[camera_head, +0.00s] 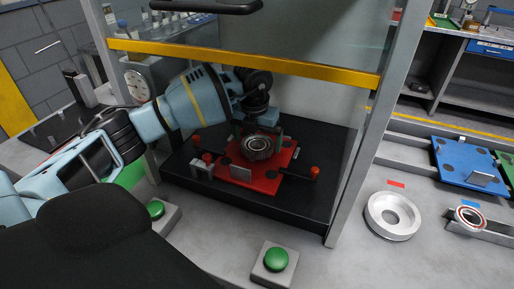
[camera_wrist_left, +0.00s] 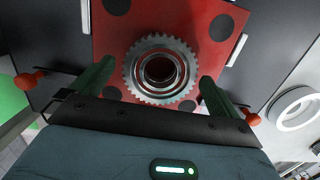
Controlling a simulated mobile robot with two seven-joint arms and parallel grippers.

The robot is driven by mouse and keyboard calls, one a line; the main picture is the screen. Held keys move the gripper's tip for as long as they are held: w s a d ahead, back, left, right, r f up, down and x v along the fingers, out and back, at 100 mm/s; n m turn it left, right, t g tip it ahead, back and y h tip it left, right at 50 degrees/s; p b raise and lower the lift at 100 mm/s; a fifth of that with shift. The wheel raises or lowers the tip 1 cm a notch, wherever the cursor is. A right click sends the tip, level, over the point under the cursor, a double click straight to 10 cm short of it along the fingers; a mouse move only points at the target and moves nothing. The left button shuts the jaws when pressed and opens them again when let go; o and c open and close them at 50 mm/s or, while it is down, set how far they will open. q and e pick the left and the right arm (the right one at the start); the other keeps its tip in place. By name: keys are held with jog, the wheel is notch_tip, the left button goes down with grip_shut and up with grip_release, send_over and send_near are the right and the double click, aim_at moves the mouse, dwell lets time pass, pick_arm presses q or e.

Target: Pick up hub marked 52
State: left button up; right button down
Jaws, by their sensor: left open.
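A toothed metal hub (camera_head: 257,147) sits on a red pallet (camera_head: 240,183) on the black bed of the machine. The hub also shows in the left wrist view (camera_wrist_left: 159,70), a round gear with a dark central bore, flat on the red plate (camera_wrist_left: 205,25). No number can be read on it. My left gripper (camera_head: 258,140) reaches in from the left, above the hub. In the left wrist view its two dark green fingers (camera_wrist_left: 158,85) are open, one on each side of the hub's near part. The hub is not gripped. My right gripper is not in view.
A yellow bar (camera_head: 245,63) and glass panel cross above the bed, with a grey post at right. Red-knobbed clamps (camera_head: 314,173) flank the pallet. Green buttons (camera_head: 276,259) stand in front. A silver ring (camera_head: 392,216) and a blue pallet (camera_head: 465,160) lie at right.

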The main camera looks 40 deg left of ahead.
pick_arm(q)
jog(key=shift+f, duration=0.2)
jog(key=c, duration=1.3)
jog(key=shift+w+r, duration=0.1)
jog(key=shift+r, duration=0.05)
jog(key=shift+c, duration=0.2)
jog(key=shift+w+d+r, duration=0.1)
jog(key=shift+d+r, duration=0.3)
jog(key=shift+d, duration=0.05)
jog(key=w+d+r, duration=0.1)
jog(key=d+r, duration=0.2)
jog(key=d, duration=0.3)
jog(key=w+d+r+b, duration=0.1)
jog(key=d+r, duration=0.3)
jog(key=d, duration=0.3)
jog(key=shift+w, duration=0.25)
